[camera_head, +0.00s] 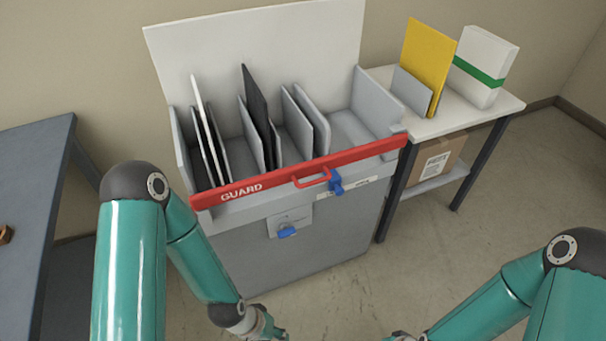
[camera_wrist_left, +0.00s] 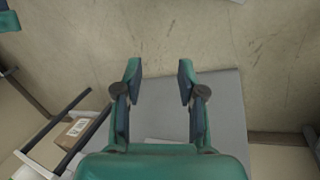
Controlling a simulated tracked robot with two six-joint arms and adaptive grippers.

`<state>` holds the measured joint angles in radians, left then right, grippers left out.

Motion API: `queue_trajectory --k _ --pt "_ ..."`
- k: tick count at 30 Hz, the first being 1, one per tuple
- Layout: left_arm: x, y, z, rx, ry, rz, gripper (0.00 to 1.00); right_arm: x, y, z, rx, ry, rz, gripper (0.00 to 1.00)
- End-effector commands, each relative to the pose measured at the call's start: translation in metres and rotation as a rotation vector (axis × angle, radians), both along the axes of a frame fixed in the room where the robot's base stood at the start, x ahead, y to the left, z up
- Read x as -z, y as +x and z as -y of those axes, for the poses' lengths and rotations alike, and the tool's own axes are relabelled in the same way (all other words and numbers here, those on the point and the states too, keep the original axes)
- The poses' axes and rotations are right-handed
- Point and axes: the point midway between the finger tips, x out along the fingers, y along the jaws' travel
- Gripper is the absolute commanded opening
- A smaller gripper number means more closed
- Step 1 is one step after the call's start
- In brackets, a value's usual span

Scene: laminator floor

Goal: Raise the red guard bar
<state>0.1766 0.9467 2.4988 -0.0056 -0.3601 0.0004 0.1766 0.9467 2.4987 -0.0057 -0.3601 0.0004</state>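The red guard bar (camera_head: 270,178), marked GUARD, lies across the front top edge of the grey cabinet (camera_head: 300,252). A red handle (camera_head: 312,179) sticks out from its middle, with a blue part (camera_head: 336,182) beside it. My left gripper (camera_head: 268,331) is low in front of the cabinet, partly cut off by the bottom edge of the head view, and apart from the bar. In the left wrist view its two fingers (camera_wrist_left: 159,82) stand apart with nothing between them. My right gripper (camera_head: 397,337) shows only at the bottom edge; its fingers are hidden.
Grey dividers with white and black sheets (camera_head: 256,110) stand in the cabinet behind the bar. A blue knob (camera_head: 287,232) sits on the cabinet front. A side table (camera_head: 450,117) at right holds a yellow board (camera_head: 428,62) and white box (camera_head: 484,67). A dark table (camera_head: 35,180) stands left.

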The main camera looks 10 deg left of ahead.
Motion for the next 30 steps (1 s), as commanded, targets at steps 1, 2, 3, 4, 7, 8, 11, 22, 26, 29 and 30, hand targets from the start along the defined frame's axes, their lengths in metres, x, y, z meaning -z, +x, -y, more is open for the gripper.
queue_trajectory --k 1,2,3,4,7,8,11,22,26,29,30 --pt "0.000 0.000 0.000 0.000 0.000 0.000 0.40 0.000 0.000 0.000 0.000 0.000 0.000 0.42" --pt "0.000 0.000 0.000 0.000 0.000 0.000 0.40 0.000 0.000 0.000 0.000 0.000 0.000 0.42" --pt "0.000 0.000 0.000 0.000 0.000 0.000 0.40 0.000 0.000 0.000 0.000 0.000 0.000 0.42" --pt "0.000 0.000 0.000 0.000 0.000 0.000 0.40 0.000 0.000 0.000 0.000 0.000 0.000 0.42" --pt "0.000 0.000 0.000 0.000 0.000 0.000 0.40 0.000 0.000 0.000 0.000 0.000 0.000 0.42" --pt "0.000 0.000 0.000 0.000 0.000 0.000 0.40 0.000 0.000 0.000 0.000 0.000 0.000 0.42" --pt "0.000 0.000 0.000 0.000 0.000 0.000 0.40 0.000 0.000 0.000 0.000 0.000 0.000 0.42" --pt "-0.001 0.004 -0.001 -0.107 -0.004 -0.018 0.39 0.000 0.000 0.000 0.000 0.000 0.000 0.42" --pt "-0.001 0.019 -0.005 -0.324 -0.013 -0.025 0.39 0.000 0.000 0.000 0.000 0.000 0.000 0.42" --pt "-0.006 0.042 -0.012 -0.544 -0.033 -0.001 0.39 0.001 0.000 0.000 0.000 0.000 0.000 0.42" --pt "-0.008 0.055 -0.017 -0.638 -0.049 0.021 0.39 0.004 0.000 0.000 0.000 0.000 0.000 0.42"
